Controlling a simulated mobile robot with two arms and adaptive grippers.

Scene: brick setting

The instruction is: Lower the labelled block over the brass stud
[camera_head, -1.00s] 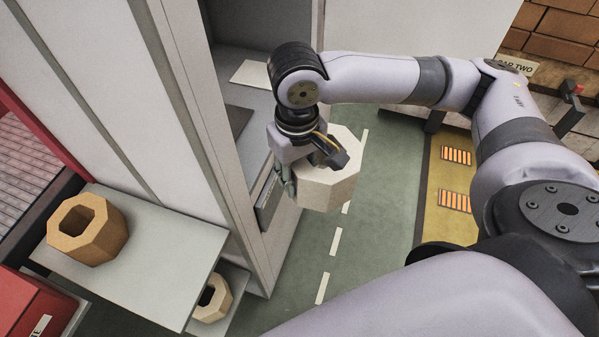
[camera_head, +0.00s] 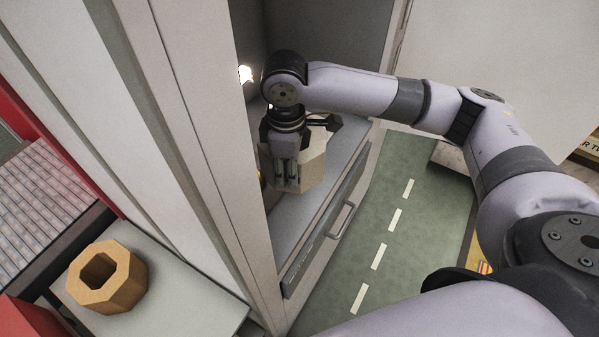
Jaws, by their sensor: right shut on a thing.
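My right gripper (camera_head: 287,172) is shut on a pale octagonal block (camera_head: 314,168). It holds the block upright, at the open front of a grey cabinet bay, over or just above its shelf (camera_head: 288,222). I cannot tell whether the block touches the shelf. No label shows on the block's visible faces. I cannot make out the brass stud for certain; a small brass-coloured edge shows just left of the gripper, mostly hidden by it. My left gripper is not in view.
A tan octagonal block with a hole (camera_head: 122,290) sits on a grey shelf (camera_head: 190,292) at lower left. The cabinet's tall side panel (camera_head: 205,130) stands left of my gripper. A drawer handle (camera_head: 343,219) juts out below the bay. A bright lamp (camera_head: 245,74) glows inside.

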